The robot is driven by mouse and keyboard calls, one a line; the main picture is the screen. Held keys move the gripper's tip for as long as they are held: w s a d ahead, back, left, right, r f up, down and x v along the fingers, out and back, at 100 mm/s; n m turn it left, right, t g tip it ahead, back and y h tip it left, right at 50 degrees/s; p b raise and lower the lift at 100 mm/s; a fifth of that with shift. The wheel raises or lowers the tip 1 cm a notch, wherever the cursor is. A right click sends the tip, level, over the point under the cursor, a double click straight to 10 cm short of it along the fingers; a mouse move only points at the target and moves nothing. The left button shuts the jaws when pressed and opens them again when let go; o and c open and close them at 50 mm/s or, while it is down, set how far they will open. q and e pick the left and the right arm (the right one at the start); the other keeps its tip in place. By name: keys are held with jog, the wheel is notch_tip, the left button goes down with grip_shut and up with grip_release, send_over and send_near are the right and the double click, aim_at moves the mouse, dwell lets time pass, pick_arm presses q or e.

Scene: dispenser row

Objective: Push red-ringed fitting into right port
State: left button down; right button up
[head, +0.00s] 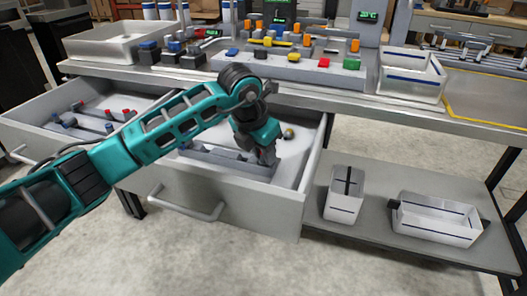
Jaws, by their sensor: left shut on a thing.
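My left arm reaches in from the left, and my left gripper (267,156) points down into the open right drawer (245,195). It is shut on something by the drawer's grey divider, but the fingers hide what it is. I cannot make out a red ring there. I cannot tell which opening is the right port. My right gripper is not in view.
Another open drawer (40,143) holds small red and blue parts. The bench carries a grey board (290,72) with several coloured blocks, and a white bin (411,76). White bins (343,203) (437,222) stand on the lower shelf. Open floor lies in front.

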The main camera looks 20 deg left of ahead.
pick_arm(q)
jog(key=shift+s+f, duration=0.2)
jog(key=shift+f, duration=0.4)
jog(key=shift+s+f, duration=0.2)
jog(key=shift+f, duration=0.4)
jog(key=c, duration=1.2)
grip_release()
jog(key=shift+o, duration=1.1)
jog(key=shift+r, duration=0.3)
jog(key=shift+o, duration=0.5)
jog(key=w+p+v, duration=0.1)
jog(key=p+v, duration=0.1)
jog(key=v, duration=1.2)
jog(key=shift+r, duration=0.4)
jog(key=shift+w, duration=0.1)
